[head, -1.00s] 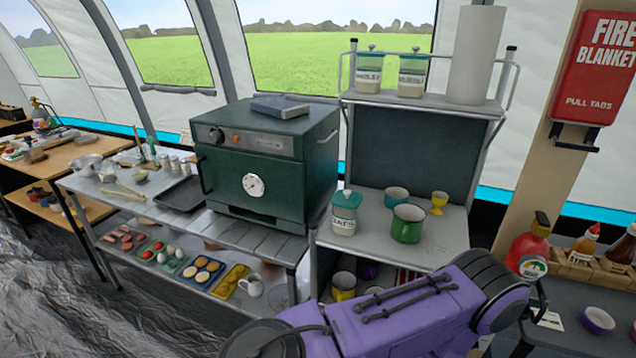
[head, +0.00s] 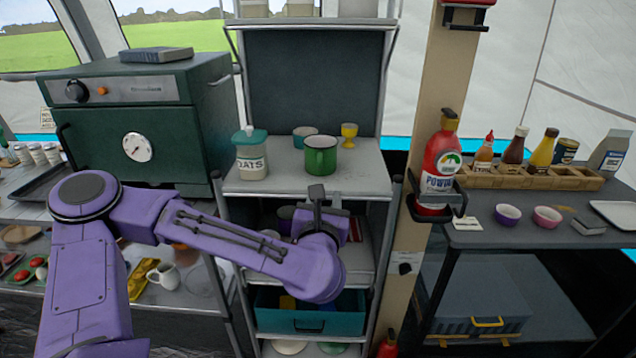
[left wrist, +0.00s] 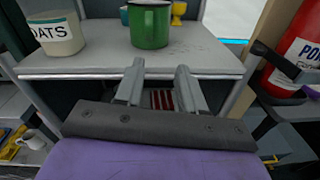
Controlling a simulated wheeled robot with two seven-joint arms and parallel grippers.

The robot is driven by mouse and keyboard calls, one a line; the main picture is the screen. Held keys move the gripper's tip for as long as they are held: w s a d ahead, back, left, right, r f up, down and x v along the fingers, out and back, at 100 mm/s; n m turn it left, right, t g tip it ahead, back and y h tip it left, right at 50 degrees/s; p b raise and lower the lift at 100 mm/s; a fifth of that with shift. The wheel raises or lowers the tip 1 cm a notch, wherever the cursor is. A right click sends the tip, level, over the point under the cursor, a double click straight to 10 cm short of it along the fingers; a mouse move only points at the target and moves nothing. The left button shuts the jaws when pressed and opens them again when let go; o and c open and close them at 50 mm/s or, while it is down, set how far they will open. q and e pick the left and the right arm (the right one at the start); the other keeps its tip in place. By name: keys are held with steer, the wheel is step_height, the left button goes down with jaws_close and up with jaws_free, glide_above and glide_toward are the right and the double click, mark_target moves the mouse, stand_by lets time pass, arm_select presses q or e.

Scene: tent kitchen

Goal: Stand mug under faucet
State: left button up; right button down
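A green mug (head: 320,157) stands upright on the grey upper shelf (head: 285,184), between the oats jar and a yellow egg cup. It also shows at the top of the left wrist view (left wrist: 150,26). My left gripper (head: 317,198) is in front of the shelf and below the mug, apart from it. In the left wrist view its two fingers (left wrist: 160,76) are spread with nothing between them, pointing toward the shelf's front edge. A white mug (head: 163,276) sits on the lower shelf at left. No faucet can be made out. My right gripper is out of view.
The oats jar (head: 251,153) is left of the green mug; a teal cup (head: 304,135) and the yellow egg cup (head: 349,134) are behind it. A post with a red fire extinguisher (head: 438,165) stands right of the shelf. A green oven (head: 139,120) is at left.

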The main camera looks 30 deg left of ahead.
mark_target(319, 167)
arm_select(q)
steer(key=w+a+n+p, duration=0.1)
steer(key=w+a, duration=0.1)
steer(key=w+a+r, duration=0.1)
steer(key=w+a, duration=0.1)
steer(key=w, duration=0.1)
steer(key=w+a+n+y+p, duration=0.1)
steer(key=w+a, duration=0.1)
steer(key=w, duration=0.1)
steer(key=shift+w+a+r+n+p, duration=0.1)
steer(key=shift+a+r+n+p, duration=0.15)
steer(key=shift+n+p, duration=0.1)
steer(key=shift+w+a+f, duration=0.1)
steer(key=shift+w+a, duration=0.15)
steer(key=shift+w, duration=0.1)
steer(key=shift+s, duration=0.1)
jaws_close()
